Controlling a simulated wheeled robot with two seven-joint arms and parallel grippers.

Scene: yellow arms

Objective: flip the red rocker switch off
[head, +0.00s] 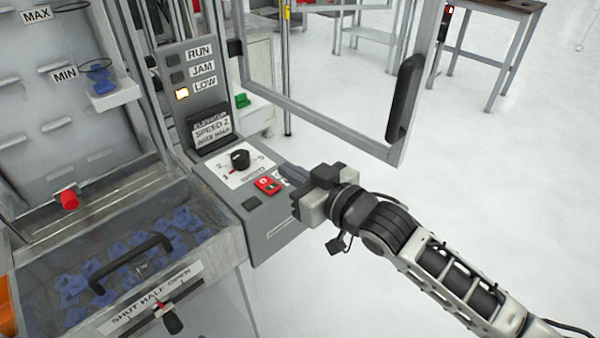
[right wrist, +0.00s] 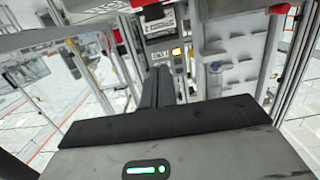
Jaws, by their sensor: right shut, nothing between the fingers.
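The red rocker switch (head: 268,184) sits on the sloped grey control panel (head: 272,218), below and right of the black speed knob (head: 240,159). My right gripper (head: 290,174) is shut and empty, with its fingertips just right of the switch at the panel's right edge. Whether the fingers touch the panel cannot be told. In the right wrist view the closed fingers (right wrist: 158,86) point toward the machine; a red patch at the top edge may be the switch, but it is cut off. My left gripper is not in view.
A lit yellow LOW lamp (head: 182,93) and a small display (head: 210,130) stand above the knob. A bin of blue parts with a black handle (head: 130,262) is at left. An open framed door (head: 330,120) with a dark handle stands behind my right arm.

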